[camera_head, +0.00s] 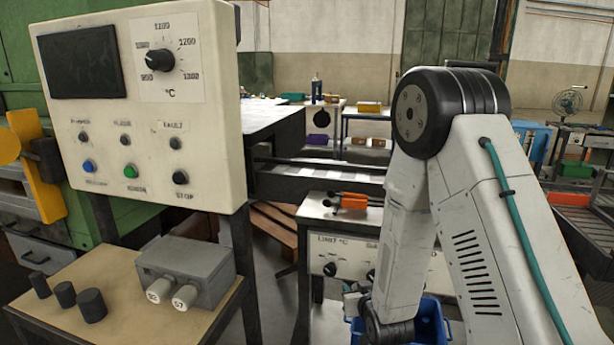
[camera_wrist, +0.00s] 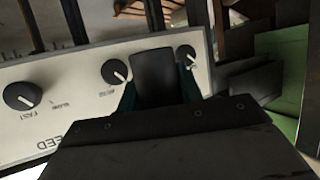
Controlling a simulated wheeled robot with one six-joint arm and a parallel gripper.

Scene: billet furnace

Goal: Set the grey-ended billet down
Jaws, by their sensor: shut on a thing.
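In the wrist view, my gripper (camera_wrist: 157,85) is shut on a dark grey billet (camera_wrist: 153,75), with a teal finger on each side of it. The billet is held in front of a pale control panel (camera_wrist: 75,95) with black knobs. I cannot tell whether it touches anything. In the head view, my arm reaches down to the bottom edge, and the gripper and held billet cannot be made out there. Three short dark cylinders (camera_head: 65,294) stand on the tan bench top at the lower left.
A grey box (camera_head: 188,268) with two white-ended cylinders sits on that bench (camera_head: 115,330), below the temperature panel (camera_head: 215,120). A blue bin (camera_head: 432,318) stands behind my arm. Orange-handled tools (camera_head: 350,202) lie on the knob cabinet's top. A green object (camera_wrist: 285,122) shows right in the wrist view.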

